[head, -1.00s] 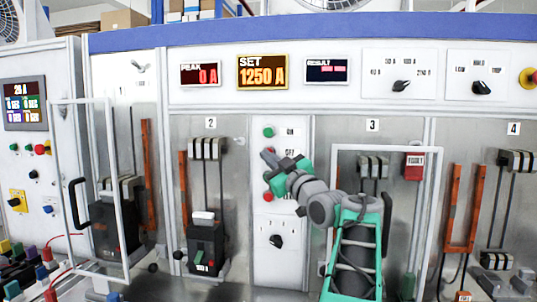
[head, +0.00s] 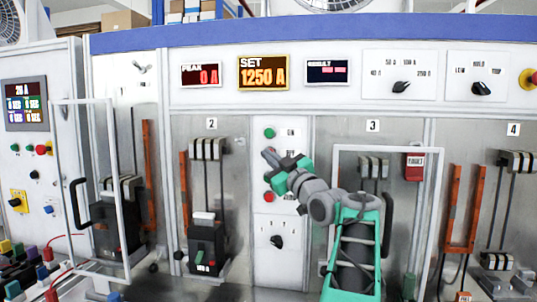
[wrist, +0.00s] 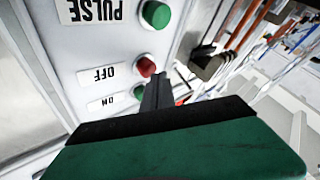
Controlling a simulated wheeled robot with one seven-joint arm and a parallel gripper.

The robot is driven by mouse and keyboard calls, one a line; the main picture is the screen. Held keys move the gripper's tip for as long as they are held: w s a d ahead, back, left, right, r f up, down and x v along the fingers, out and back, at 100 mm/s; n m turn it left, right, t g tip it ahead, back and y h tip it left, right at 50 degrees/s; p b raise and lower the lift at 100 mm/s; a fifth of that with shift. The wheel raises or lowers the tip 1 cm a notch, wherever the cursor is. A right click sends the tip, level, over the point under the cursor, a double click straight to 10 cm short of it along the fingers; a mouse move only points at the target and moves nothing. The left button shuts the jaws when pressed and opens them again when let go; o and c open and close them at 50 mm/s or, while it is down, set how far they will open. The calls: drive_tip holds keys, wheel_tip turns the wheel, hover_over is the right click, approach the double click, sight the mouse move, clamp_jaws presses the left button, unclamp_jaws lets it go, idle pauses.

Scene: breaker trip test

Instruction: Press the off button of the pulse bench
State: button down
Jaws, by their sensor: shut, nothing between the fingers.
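The pulse bench's narrow control panel (head: 285,262) stands in the middle of the head view. The red off button (wrist: 147,66) shows in the wrist view beside its OFF label (wrist: 98,76), which appears upside down. The green on button (head: 269,133) is at the panel's top; it also shows in the wrist view (wrist: 139,93). The green pulse button (wrist: 155,14) is beyond the off button. My gripper (head: 267,154) is shut and empty, its tips close to the off button and hiding it in the head view. I cannot tell whether they touch it.
A lower red button (head: 268,197) and a dark rotary knob (head: 276,241) are below my gripper on the same panel. A white-framed guard (head: 436,205) stands at right, behind my arm. The display (head: 263,73) above reads SET 1250 A.

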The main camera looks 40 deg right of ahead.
drive_tip(key=shift+w+d+f, duration=0.1)
drive_tip(key=shift+w+d, duration=0.15)
drive_tip(key=shift+d, duration=0.2)
drive_tip(key=shift+f, duration=0.1)
idle(0.4)
drive_tip(key=shift+s+a+b, duration=0.55)
drive_tip(key=shift+a+b, duration=0.15)
drive_tip(key=shift+b, duration=0.35)
drive_tip(key=s+a+b, duration=0.1)
drive_tip(key=a+b, duration=0.1)
drive_tip(key=s+a+b, duration=0.2)
drive_tip(key=shift+b, duration=0.35)
